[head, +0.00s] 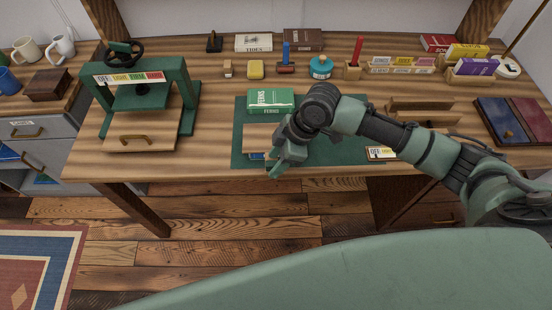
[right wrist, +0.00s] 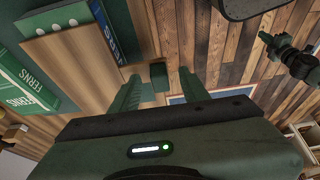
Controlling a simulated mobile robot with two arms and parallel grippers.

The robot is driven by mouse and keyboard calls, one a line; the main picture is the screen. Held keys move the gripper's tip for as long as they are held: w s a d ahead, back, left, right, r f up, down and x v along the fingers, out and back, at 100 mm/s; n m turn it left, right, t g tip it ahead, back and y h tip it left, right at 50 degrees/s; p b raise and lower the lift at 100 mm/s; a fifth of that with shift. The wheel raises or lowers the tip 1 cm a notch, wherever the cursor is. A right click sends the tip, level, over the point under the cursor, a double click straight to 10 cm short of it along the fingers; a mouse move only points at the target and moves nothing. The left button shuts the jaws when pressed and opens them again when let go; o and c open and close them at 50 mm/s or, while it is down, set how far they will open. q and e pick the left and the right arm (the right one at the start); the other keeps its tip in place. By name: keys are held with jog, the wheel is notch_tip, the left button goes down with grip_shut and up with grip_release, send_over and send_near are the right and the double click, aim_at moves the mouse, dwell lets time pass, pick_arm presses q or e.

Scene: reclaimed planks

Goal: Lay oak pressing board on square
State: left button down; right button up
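A light wooden board, likely the oak pressing board (head: 257,139), lies at the front left of the green mat (head: 243,118), partly behind my right gripper (head: 275,168). In the right wrist view the board (right wrist: 85,62) is beside the fingers, with a blue lettered strip (right wrist: 106,32) along its edge. I cannot make out the square.
A green press (head: 181,75) stands at left with a handled wooden board (head: 140,136) at its base. The green FERNS book (head: 270,98) lies on the mat. A lettered card (head: 381,153) lies near the front edge. Small tools and books line the back.

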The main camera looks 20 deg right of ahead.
jog(key=w+v, duration=0.1)
jog(key=v, duration=0.7)
jog(key=s+a+f+m+t, duration=0.2)
jog(key=s+a+f+m, duration=0.35)
jog(key=s, duration=0.35)
jog(key=s+d+f+m+h, duration=0.4)
jog(key=s+d+m, duration=0.3)
jog(key=s+d, duration=0.3)
notch_tip(320, 180, down, 28)
jog(key=s+g, duration=0.1)
jog(key=s, duration=0.2)
jog(key=s+d+f+g, duration=0.1)
jog(key=s+d+f, duration=0.1)
jog(key=s+f, duration=1.2)
jog(key=shift+s+d+f, duration=0.25)
jog(key=shift+s+d, duration=0.15)
jog(key=shift+s, duration=0.45)
